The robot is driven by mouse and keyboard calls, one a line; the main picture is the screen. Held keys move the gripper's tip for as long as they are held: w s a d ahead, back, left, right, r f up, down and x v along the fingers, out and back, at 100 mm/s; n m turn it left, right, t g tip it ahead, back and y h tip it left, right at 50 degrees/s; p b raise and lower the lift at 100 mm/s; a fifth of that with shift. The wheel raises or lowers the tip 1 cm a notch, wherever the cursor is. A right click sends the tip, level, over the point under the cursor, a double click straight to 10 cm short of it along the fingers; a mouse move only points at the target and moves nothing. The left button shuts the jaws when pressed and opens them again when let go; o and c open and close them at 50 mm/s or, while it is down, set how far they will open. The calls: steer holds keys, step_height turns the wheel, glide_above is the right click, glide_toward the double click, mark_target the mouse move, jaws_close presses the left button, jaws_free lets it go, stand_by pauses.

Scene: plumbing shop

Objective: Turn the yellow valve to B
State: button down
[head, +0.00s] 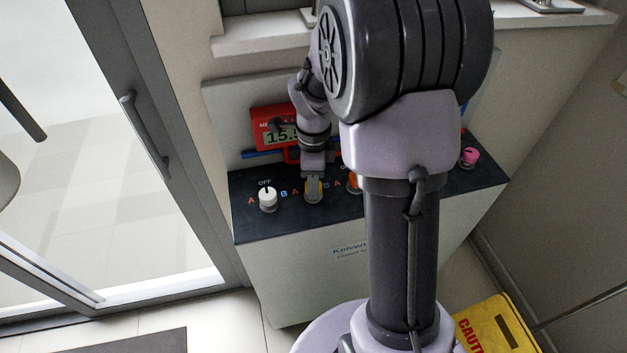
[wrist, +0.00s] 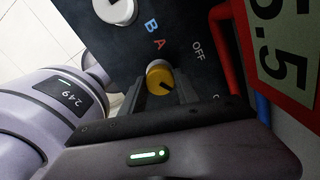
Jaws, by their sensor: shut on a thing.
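The yellow valve (wrist: 159,74) is a round knob on the dark panel top, in the middle of the wrist view. It also shows, partly covered, in the head view (head: 314,187). My gripper (wrist: 160,90) has its fingers on either side of the knob and is shut on it. A dark mark on the knob slants toward the lower right of the wrist view. The letter A (wrist: 159,44) is printed beside the knob and OFF (wrist: 197,51) is to its upper right. The yellow valve's B is hidden in the wrist view.
A white knob (head: 268,201) stands left of the yellow valve, and an orange knob (head: 354,181) close on its right. A pink knob (head: 469,156) is at the far right. A red meter (head: 268,118) stands behind. A yellow caution sign (head: 496,326) is on the floor at right.

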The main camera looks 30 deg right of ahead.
steer(key=c, duration=0.9)
jaws_free()
step_height(320, 180, up, 18)
steer(key=p, duration=0.6)
steer(key=shift+f+p, duration=0.25)
steer(key=shift+p, duration=0.1)
